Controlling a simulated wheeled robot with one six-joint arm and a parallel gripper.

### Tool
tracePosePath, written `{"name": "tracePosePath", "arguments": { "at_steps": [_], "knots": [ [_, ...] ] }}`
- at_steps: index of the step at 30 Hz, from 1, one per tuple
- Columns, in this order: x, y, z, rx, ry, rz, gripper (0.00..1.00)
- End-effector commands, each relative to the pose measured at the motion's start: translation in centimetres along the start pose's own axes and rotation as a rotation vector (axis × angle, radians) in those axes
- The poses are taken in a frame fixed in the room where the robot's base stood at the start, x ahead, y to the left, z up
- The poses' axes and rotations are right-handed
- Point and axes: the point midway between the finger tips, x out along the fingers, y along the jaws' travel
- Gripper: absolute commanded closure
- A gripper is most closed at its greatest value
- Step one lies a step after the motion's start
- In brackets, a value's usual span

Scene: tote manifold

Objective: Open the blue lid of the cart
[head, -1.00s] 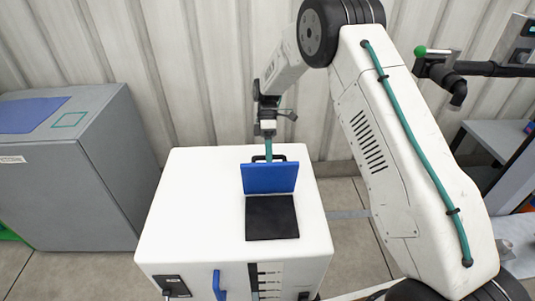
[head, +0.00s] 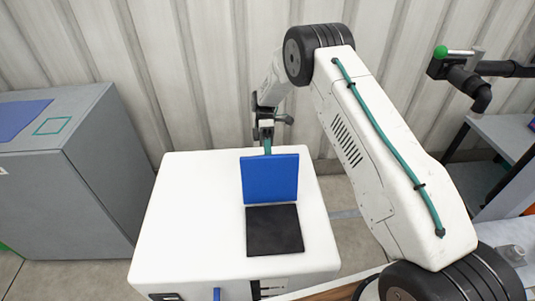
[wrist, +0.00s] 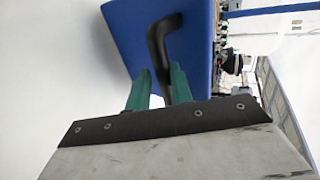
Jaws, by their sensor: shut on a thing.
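The blue lid (head: 270,180) stands raised, close to upright, at the back edge of a dark square opening (head: 274,230) in the top of the white cart (head: 190,215). In the wrist view the lid's blue face (wrist: 195,60) carries a black bar handle (wrist: 163,42). My gripper (wrist: 160,82) has its green fingers shut on this handle. In the head view my gripper (head: 267,147) is behind the lid's top edge, and the lid hides the handle and fingertips.
A grey cabinet (head: 75,200) with a blue panel on top stands left of the cart. A ribbed wall (head: 190,70) is close behind. A grey shelf unit (head: 505,145) and a black pipe with a green knob (head: 441,52) are at the right.

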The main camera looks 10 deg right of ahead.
Motion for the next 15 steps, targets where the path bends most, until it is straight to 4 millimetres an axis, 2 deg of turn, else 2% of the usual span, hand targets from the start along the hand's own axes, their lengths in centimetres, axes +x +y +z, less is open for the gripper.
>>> {"name": "tracePosePath", "arguments": {
  "at_steps": [1,9,10,11,15],
  "knots": [
    [-0.27,0.58,0.07,0.001,0.006,0.022,1.0],
    [-0.35,0.59,0.18,0.001,0.007,0.023,1.0],
    [-0.34,0.61,0.18,0.001,0.007,0.024,0.69],
    [-0.33,0.6,0.17,0.001,0.007,0.023,0.66],
    [-0.28,0.48,0.01,0.0,0.004,0.021,0.66]
  ]
}}
